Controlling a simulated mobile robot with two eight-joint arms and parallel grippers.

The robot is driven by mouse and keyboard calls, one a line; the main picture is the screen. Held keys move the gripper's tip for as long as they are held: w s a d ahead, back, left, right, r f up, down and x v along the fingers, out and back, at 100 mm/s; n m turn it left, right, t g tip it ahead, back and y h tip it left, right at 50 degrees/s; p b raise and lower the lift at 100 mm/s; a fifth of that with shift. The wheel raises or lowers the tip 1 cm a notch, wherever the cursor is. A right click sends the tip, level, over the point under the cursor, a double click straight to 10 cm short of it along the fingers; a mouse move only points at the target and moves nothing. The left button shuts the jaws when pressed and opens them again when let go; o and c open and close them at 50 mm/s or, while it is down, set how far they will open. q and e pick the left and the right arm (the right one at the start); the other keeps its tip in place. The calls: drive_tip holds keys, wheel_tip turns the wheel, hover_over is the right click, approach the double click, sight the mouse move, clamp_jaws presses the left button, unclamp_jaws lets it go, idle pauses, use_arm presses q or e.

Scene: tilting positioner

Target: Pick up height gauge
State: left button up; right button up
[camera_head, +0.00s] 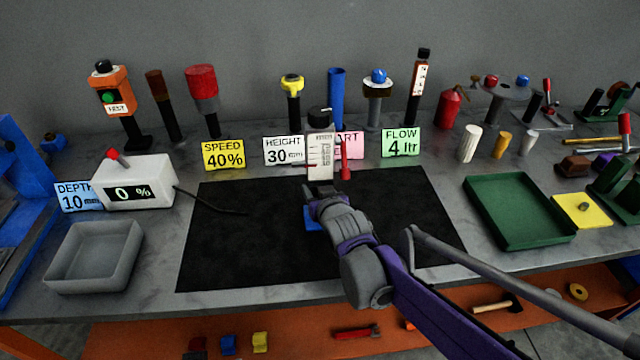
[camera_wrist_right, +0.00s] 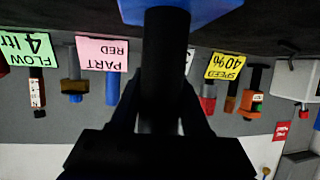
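The height gauge stands upright over the black mat in the head view, with a white scale plate (camera_head: 320,157) and a red slider (camera_head: 345,158) on its right side. Its blue base (camera_head: 313,222) shows partly behind my right gripper (camera_head: 312,197). In the right wrist view, which is upside down, its dark column (camera_wrist_right: 165,60) runs between the fingers of my right gripper (camera_wrist_right: 160,85), and the blue base (camera_wrist_right: 195,8) is at the top. The fingers press against both sides of the column. I cannot tell whether the base touches the mat. My left gripper is not in view.
Cards stand behind the mat (camera_head: 225,265), among them the yellow SPEED card (camera_head: 223,154) and green FLOW card (camera_head: 401,142). A grey tray (camera_head: 60,270) and white display box (camera_head: 125,170) are left. A green tray (camera_head: 545,235) is right. Most of the mat is clear.

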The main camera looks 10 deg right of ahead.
clamp_jaws()
idle(1.0)
